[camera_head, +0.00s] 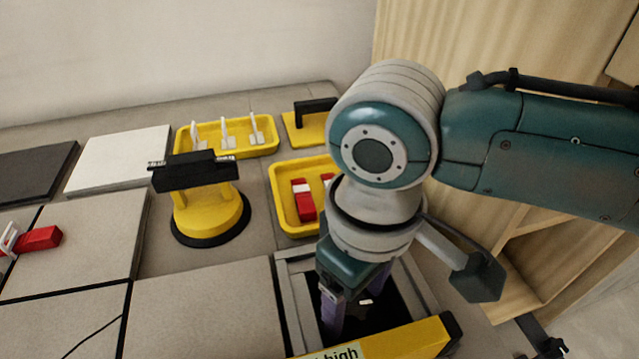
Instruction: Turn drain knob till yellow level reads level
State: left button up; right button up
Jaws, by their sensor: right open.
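The yellow level (395,341) lies at the bottom edge, partly cut off. Its label ends in the word "high"; the rest of the label is out of view. Behind it is the drain, a dark square opening in a grey frame (297,300). My right gripper (350,303) points down into the drain opening with its fingers open. A small white mark (365,301) shows beside the fingers against the dark. The drain knob cannot be made out; my gripper and the level hide much of the opening. My left gripper is not in view.
A yellow suction lifter with a black handle (208,210) stands left of the drain. Behind are a yellow tray (183,141) with white clips, another with red wedges (284,209), and a black-handled yellow float (290,128). Grey floor tiles (200,310) lie left. Wooden shelving (545,240) stands right.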

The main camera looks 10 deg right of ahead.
jog(key=shift+c, duration=0.4)
grip_shut()
